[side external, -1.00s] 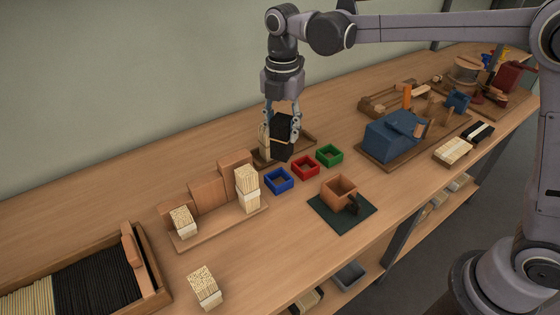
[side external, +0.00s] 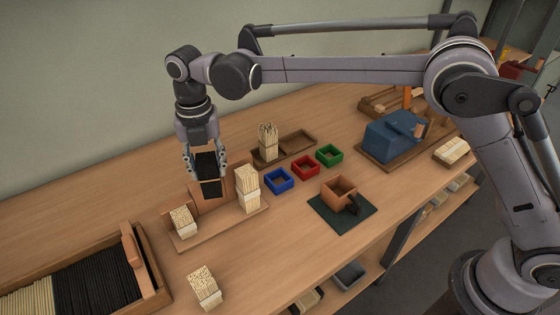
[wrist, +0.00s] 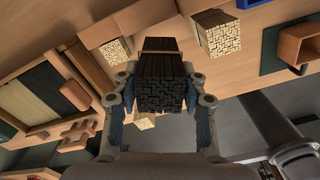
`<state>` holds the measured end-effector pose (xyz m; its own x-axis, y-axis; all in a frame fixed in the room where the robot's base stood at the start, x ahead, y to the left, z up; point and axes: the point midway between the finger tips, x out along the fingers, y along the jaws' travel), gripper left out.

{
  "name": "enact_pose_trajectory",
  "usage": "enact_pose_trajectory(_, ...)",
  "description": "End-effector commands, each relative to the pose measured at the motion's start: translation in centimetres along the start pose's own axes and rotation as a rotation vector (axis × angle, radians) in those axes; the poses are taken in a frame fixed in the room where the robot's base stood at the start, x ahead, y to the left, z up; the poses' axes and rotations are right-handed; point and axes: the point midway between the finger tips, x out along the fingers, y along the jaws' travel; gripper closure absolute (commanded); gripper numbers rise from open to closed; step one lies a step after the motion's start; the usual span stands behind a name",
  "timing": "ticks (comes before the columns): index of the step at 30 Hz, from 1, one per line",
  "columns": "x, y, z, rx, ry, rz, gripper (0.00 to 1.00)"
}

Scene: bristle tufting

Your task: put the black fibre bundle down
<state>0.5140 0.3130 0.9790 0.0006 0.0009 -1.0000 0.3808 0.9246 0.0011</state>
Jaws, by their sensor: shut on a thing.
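My gripper (side external: 205,160) is shut on the black fibre bundle (side external: 208,175), a dark block with a pale band. In the side external view it is upright in front of a brown upright block (side external: 209,202) on the wooden rack (side external: 222,223). I cannot tell whether its lower end touches the rack. In the wrist view the bundle (wrist: 162,84) sits between both fingers, its dark end facing the camera. Pale bundles stand on the rack at the left (side external: 182,222) and right (side external: 247,188) of it.
Another pale bundle (side external: 204,287) stands on the bench in front. A wooden tray (side external: 297,146) with a pale bundle (side external: 268,141) is behind. Blue (side external: 278,181), red (side external: 305,167) and green (side external: 330,155) boxes lie to the right. A fibre bin (side external: 151,271) is at the left front.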

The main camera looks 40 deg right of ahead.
Motion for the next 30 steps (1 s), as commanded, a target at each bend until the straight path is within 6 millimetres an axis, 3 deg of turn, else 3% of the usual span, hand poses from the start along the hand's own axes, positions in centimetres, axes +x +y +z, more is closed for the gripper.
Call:
enact_pose_trajectory(6,4.6,-0.1,0.0,0.002,0.0,0.0,0.91)
enact_pose_trajectory(19,9.1,0.0,0.0,0.002,0.0,0.0,0.91)
enact_pose_trajectory(23,10.1,-0.1,0.0,0.002,0.0,0.0,0.91)
enact_pose_trajectory(30,10.2,-0.1,0.0,0.002,0.0,0.0,0.91)
